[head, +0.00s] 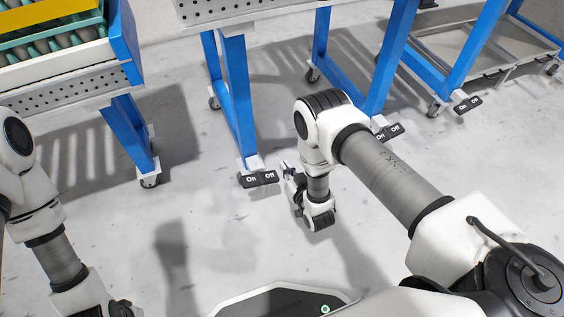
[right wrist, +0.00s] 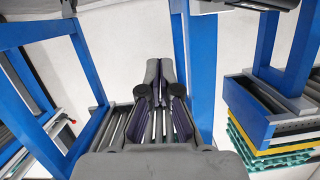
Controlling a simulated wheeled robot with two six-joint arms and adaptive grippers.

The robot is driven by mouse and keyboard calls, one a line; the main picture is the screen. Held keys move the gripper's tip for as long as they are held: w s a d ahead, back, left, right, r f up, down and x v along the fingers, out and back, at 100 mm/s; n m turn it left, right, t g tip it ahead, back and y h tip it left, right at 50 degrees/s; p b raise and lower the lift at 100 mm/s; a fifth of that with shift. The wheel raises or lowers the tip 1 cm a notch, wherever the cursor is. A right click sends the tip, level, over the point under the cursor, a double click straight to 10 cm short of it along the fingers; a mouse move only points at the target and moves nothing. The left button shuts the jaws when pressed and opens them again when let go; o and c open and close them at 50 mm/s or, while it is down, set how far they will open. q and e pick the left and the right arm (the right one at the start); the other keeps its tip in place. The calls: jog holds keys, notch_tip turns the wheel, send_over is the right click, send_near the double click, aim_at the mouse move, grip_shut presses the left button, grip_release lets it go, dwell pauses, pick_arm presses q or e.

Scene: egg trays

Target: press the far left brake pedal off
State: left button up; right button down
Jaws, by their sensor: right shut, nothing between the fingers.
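The leftmost visible brake pedal (head: 259,179) is a dark bar marked "On" at its left and "Off" at its right. It sits low at the foot of a blue cart leg, beside a caster. My right gripper (head: 287,170) is just right of its "Off" end, low over the floor; I cannot tell whether it touches. In the right wrist view its two fingers (right wrist: 160,72) are together and empty. Two more On/Off pedals show farther right, a middle one (head: 388,132) and a right one (head: 468,105). My left arm shows at the left edge, its fingers hidden.
A blue cart (head: 125,40) with yellow and teal egg trays stands at the upper left. Blue legs (head: 235,90) of other carts rise behind the pedals. A low metal shelf (head: 480,55) is at the upper right. The grey floor (head: 190,215) in front is clear.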

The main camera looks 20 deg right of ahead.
jog(key=p+v, duration=0.2)
jog(key=v, duration=0.4)
jog(key=shift+s+d, duration=0.1)
